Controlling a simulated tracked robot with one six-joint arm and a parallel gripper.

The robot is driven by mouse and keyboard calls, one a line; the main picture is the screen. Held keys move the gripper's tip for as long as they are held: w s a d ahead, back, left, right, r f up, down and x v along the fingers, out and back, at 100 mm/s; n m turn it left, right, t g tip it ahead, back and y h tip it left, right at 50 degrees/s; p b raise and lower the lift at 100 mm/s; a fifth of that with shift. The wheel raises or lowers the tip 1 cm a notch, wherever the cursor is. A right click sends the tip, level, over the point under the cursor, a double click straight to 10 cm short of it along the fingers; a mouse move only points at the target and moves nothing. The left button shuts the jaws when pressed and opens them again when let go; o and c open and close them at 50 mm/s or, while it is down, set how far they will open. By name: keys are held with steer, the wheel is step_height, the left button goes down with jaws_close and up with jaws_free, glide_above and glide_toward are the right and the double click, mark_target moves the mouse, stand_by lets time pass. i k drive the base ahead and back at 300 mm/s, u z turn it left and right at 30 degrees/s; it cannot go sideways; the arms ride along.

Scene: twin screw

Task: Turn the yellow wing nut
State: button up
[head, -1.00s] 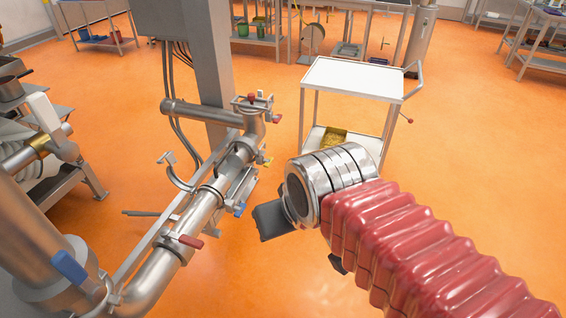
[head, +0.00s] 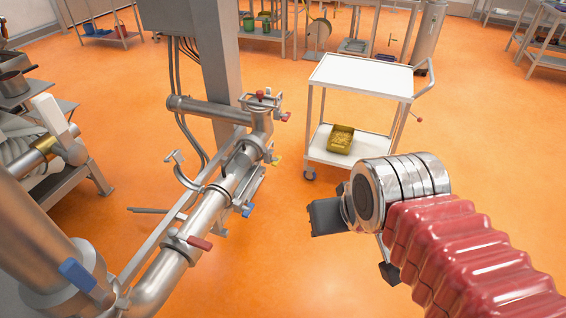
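The yellow wing nut (head: 275,161) is a small yellow piece on the right side of the steel pipe assembly (head: 228,185), below the upper pipe joint. It is too small to tell how it is turned. My gripper (head: 354,247) is to the right of the pipe and apart from it, at the end of my red-sleeved arm. Its two dark fingers show with a wide gap between them, and nothing shows held. Part of the gripper is hidden behind my wrist.
Near the yellow nut are a blue handle (head: 248,211), a red handle (head: 200,243) and another red handle (head: 286,117). A white cart (head: 360,75) with a yellow bin (head: 341,139) stands behind my gripper. Orange floor is clear between pipe and gripper.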

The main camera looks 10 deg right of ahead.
mark_target(275, 161)
steer(key=u, duration=0.05)
steer(key=i, duration=1)
steer(key=u, duration=1.85)
steer(key=k, duration=0.9)
